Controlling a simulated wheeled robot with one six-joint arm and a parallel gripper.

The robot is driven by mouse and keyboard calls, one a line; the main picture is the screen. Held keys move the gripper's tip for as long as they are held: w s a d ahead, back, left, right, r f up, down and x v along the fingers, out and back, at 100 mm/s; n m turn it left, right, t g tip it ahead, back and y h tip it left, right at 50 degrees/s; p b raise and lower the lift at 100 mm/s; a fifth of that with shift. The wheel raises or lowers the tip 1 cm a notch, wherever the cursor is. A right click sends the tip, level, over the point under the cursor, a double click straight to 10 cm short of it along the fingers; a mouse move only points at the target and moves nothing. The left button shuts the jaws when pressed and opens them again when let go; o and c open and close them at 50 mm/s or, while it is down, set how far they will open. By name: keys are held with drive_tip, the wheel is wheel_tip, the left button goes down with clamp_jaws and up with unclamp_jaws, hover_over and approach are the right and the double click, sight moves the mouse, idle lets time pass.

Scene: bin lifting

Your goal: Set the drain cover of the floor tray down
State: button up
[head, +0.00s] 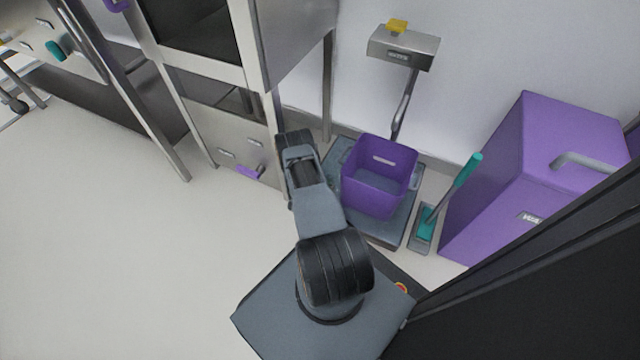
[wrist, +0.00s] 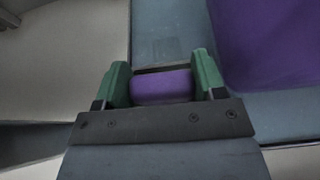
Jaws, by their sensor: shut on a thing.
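In the wrist view my gripper (wrist: 162,75) has its two green fingers on either side of a purple piece (wrist: 160,88) and is shut on it. A thin dark strip shows just beyond this piece. I cannot tell whether the piece is part of a drain cover. Beyond it lies a flat blue-grey platform (wrist: 165,35), which in the head view (head: 380,230) lies on the floor. A purple bin (head: 378,188) stands upright on it; in the wrist view the bin (wrist: 270,40) is right of my gripper, apart from it. In the head view my arm hides the gripper.
A grey post with a display box (head: 402,48) rises behind the bin. A teal-handled tool (head: 450,200) and a large purple cabinet (head: 535,170) stand to the right. A steel frame with a drawer front (head: 225,140) is at the left. The floor at lower left is clear.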

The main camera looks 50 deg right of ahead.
drive_tip(key=shift+f+b, duration=2.25)
drive_tip(key=shift+f, duration=1)
drive_tip(key=shift+f, duration=0.55)
drive_tip(key=o, duration=1.4)
